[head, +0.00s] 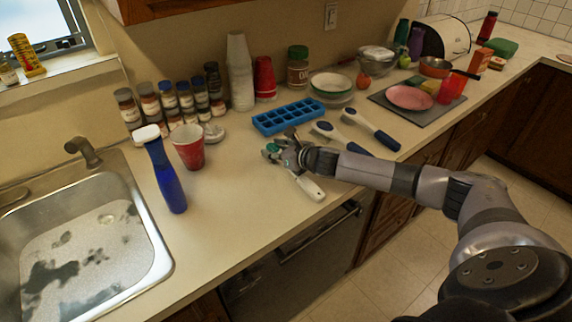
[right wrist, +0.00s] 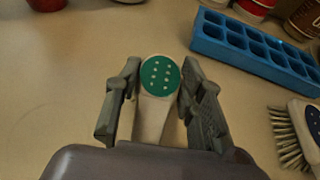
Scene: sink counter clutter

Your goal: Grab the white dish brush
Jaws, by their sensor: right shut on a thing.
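The white dish brush (head: 311,188) is at the middle of the counter in the head view, its pale handle pointing toward the front edge. My right gripper (head: 277,150) is over its far end, which has a green round patch. In the right wrist view the brush's green-dotted end (right wrist: 160,75) sits between the two fingers of the right gripper (right wrist: 158,98), which is shut on it. The gripper hides the middle of the brush. I cannot tell whether it touches the counter. My left gripper is not in view.
Two blue-handled brushes (head: 340,139) (head: 372,131) lie to the right. A blue ice tray (head: 288,117) is behind. The counter to the front left is clear.

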